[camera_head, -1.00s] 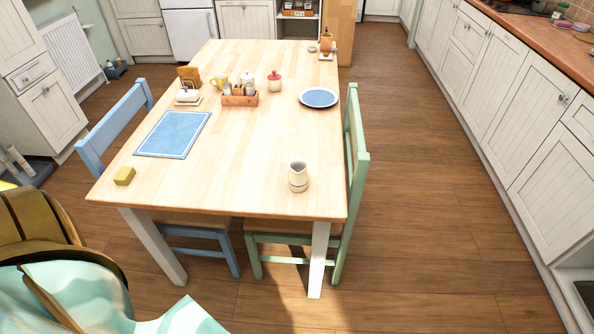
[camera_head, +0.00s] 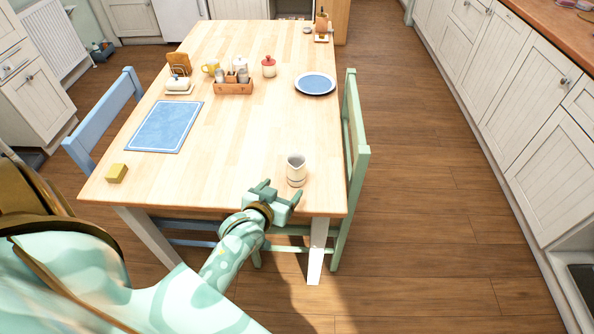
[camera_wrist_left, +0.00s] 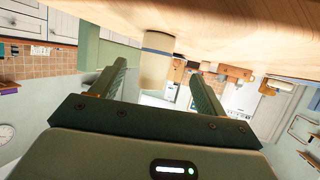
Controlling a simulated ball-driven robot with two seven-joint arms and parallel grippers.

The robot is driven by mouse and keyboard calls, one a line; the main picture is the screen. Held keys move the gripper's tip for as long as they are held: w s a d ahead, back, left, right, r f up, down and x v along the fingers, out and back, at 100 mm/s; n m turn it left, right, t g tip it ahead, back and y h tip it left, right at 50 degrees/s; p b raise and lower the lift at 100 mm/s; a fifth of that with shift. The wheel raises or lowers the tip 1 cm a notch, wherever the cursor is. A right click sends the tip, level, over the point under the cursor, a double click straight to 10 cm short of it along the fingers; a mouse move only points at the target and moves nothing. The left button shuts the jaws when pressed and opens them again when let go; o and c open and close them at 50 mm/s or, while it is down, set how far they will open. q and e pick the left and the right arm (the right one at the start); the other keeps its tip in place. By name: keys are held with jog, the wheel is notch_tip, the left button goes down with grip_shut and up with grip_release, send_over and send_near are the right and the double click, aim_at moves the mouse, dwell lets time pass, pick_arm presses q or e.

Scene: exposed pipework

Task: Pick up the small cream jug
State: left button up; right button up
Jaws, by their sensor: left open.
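The small cream jug (camera_head: 296,171) stands upright on the wooden table (camera_head: 230,130), close to its front right corner. It has a dark band round its lower part. In the left wrist view, where the table appears at the top, the jug (camera_wrist_left: 157,62) shows beyond and between the two open fingers (camera_wrist_left: 158,85). My right gripper is not in view.
A green chair (camera_head: 355,150) stands against the table's right side and a blue chair (camera_head: 105,115) at its left. A yellow block (camera_head: 116,173), blue placemat (camera_head: 165,126), condiment tray (camera_head: 233,88) and plate (camera_head: 315,84) lie away from the jug. The tabletop around the jug is clear.

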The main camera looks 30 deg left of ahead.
aim_at(292, 181)
pick_arm(q)
jog(key=b+x, duration=0.1)
jog(key=x, duration=0.4)
jog(key=shift+w+f+b, duration=0.2)
jog(key=shift+f+b, duration=0.05)
jog(key=shift+b, duration=0.05)
jog(key=b+x, duration=0.2)
jog(key=x, duration=0.3)
jog(key=shift+s+d+f+b, duration=0.1)
jog(key=shift+d+f+b, duration=0.05)
jog(key=shift+b, duration=0.15)
jog(key=shift+w, duration=0.25)
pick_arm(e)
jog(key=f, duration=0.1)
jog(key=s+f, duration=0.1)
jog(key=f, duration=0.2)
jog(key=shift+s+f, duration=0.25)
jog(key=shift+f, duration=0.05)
pick_arm(q)
jog(key=c, duration=1.1)
